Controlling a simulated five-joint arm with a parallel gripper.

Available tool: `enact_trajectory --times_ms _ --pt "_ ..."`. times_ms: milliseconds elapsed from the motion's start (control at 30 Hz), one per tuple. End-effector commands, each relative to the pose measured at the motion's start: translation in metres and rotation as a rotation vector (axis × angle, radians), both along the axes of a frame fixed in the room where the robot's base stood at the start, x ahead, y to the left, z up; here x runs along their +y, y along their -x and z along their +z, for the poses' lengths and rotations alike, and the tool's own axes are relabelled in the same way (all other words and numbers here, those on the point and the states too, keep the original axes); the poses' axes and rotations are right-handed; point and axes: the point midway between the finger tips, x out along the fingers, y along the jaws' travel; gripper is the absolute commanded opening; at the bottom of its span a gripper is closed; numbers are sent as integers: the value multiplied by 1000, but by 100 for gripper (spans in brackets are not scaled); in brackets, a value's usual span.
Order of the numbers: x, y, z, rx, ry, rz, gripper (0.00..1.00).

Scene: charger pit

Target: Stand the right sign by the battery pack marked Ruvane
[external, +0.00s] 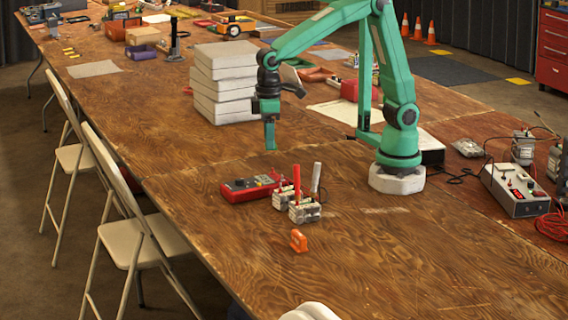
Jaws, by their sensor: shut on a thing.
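My gripper (270,140) points down above the table, behind the red meter. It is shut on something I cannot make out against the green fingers. Two small pale battery packs (304,212) stand side by side in front of it, to the right of the meter. A red upright piece and a white-topped one rise at the packs. Their markings are too small to read, so I cannot tell which is Ruvane. A small orange piece (298,241) stands on the table just in front of the packs. I cannot make out any sign's lettering.
A red multimeter (250,187) lies left of the packs. A stack of white blocks (224,82) stands behind my gripper. A grey power box (516,189) with cables is at the right. The wooden table (210,240) is clear at the front left.

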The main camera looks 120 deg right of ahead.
Motion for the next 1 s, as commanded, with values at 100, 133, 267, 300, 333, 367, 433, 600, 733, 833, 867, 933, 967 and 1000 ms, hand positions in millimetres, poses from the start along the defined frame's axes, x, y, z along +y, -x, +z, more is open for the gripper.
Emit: enact_trajectory --times_ms 100,133,267,300,333,367,433,600,733,833,867,933,967,1000 --pt "0 1 -26 5 -1 0 29" --pt "0 1 -31 3 0 0 29" --pt "0 0 -50 1 0 0 29" --pt "0 0 -54 1 0 0 29" --pt "0 0 -56 0 0 0 29" --pt "0 0 -58 0 0 0 29" --pt "1 0 -60 -1 0 0 29" --pt "2 -1 -61 -1 0 1 29" --pt "9 -3 -66 0 0 1 29" --pt "20 -8 -72 0 0 4 29" --pt "23 -9 -75 0 0 3 29" --pt "33 -13 -81 1 0 5 29" --pt "38 -15 -84 1 1 4 29" --pt "44 -17 -88 1 1 6 29"
